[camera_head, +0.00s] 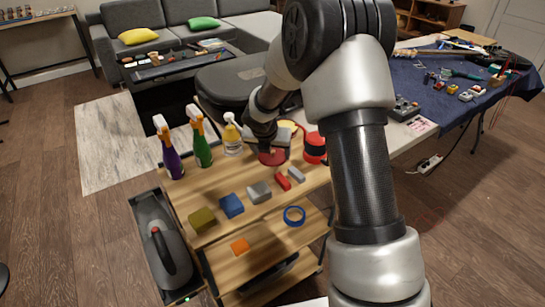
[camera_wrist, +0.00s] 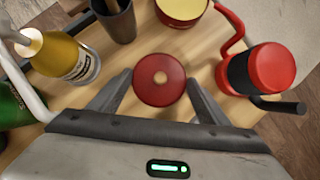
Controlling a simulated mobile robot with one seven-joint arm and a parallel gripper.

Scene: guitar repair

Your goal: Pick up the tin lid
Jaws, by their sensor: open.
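The tin lid, a round dark red disc with a pale knob at its centre, lies below my gripper in the wrist view (camera_wrist: 159,80). In the head view it shows as a red disc (camera_head: 272,158) on the wooden cart top (camera_head: 215,200), partly hidden by my arm. My gripper (camera_wrist: 160,90) is open, with one finger on each side of the lid. The fingers look apart from the lid's rim; their exact height above it is hard to tell.
A red and black container (camera_wrist: 258,80) stands right of the lid. A yellow tin with a red rim (camera_wrist: 182,8), a dark cup (camera_wrist: 116,20) and a yellow bottle (camera_wrist: 65,58) stand around it. Several blocks, including a blue one (camera_head: 232,205), lie on the cart's near side.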

